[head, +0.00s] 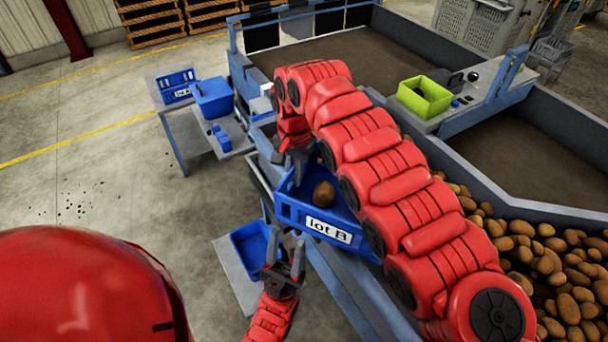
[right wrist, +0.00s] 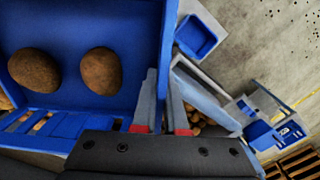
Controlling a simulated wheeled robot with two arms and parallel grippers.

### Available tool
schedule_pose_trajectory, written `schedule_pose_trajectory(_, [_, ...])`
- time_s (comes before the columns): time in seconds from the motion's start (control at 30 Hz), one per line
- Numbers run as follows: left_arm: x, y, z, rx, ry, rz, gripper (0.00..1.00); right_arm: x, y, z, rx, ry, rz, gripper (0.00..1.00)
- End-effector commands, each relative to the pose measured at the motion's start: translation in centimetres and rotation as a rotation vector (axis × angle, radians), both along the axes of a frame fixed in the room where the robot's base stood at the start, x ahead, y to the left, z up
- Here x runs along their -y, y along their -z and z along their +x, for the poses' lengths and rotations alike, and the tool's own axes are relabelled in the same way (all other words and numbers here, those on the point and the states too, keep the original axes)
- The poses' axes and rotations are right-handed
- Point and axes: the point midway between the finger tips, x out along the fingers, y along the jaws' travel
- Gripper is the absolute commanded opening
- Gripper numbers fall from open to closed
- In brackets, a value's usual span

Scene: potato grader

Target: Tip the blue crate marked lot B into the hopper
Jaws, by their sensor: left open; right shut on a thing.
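The blue crate marked lot B (head: 289,213) is in the middle of the head view, beside the grey-walled bin, with its label facing me. One potato (head: 324,193) shows inside it; the right wrist view shows two potatoes (right wrist: 101,71) in the crate (right wrist: 60,100). My right gripper (head: 299,166) is shut on the crate's rim at its far left side. My right arm hides the crate's right part. My left gripper (head: 287,247) is open and empty, just in front of the crate's near wall. The hopper is likely the bin holding many potatoes (head: 545,262) at the right.
An empty blue tray (head: 250,240) lies low, left of the crate. Another blue crate (head: 176,88) and a blue bin (head: 212,98) stand at the back left. A green box (head: 424,96) sits on the machine's ledge. The floor at left is open.

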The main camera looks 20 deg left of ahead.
Motion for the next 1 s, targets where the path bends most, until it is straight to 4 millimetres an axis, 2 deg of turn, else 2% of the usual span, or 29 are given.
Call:
schedule_pose_trajectory(0.27, [0.0, 1.5, 0.0, 0.0, 0.0, 0.0, 0.45, 1.6, -0.3, 0.2, 0.009, 0.011, 0.066, 0.0])
schedule_pose_trajectory(1.0, [0.0, 5.0, 0.0, 0.0, 0.0, 0.0, 0.45, 2.3, -1.4, 0.0, 0.013, 0.007, 0.176, 0.0])
